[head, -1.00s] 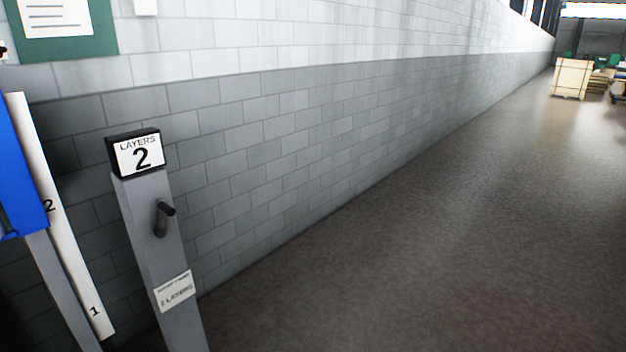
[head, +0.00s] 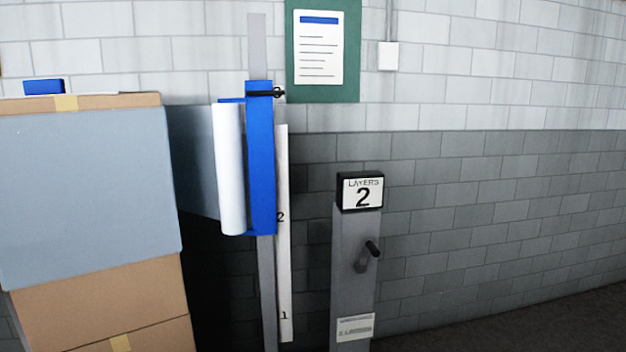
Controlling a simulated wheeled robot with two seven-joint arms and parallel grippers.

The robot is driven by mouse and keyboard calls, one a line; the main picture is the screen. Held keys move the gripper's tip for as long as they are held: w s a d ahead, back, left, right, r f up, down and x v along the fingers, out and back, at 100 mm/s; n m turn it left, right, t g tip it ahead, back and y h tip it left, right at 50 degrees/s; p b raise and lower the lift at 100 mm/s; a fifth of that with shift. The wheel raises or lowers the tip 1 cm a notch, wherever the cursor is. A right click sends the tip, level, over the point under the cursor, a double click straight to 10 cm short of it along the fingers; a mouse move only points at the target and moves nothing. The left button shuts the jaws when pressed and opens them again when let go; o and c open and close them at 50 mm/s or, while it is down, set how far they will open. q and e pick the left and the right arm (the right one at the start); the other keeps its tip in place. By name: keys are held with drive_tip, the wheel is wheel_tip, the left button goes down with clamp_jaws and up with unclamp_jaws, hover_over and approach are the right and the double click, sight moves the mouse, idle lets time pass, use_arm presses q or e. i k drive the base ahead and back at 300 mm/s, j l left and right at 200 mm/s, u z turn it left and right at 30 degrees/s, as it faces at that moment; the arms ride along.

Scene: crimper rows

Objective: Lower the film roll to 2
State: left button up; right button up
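The white film roll (head: 228,168) stands upright on the left side of a blue carriage (head: 261,160) on a grey mast (head: 257,45). A white scale strip (head: 284,260) beside the mast carries a 2 and, lower, a 1. The carriage's bottom edge appears slightly below the 2 mark, and the roll's lower end is at about the same height. Greyish film (head: 195,160) runs from the roll toward the wrapped boxes. A grey post (head: 350,240) has a "LAYERS 2" sign (head: 362,193) and a dark crank handle (head: 370,249). Neither gripper is in view.
Stacked cardboard boxes (head: 115,307), their upper part covered by grey-blue film (head: 85,190), fill the left. A small blue object (head: 44,87) lies on top. A block wall with a green notice board (head: 320,90) is close behind. Floor (head: 520,325) shows at lower right.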

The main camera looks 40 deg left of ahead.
sight(258, 100)
drive_tip(key=u, duration=1.6)
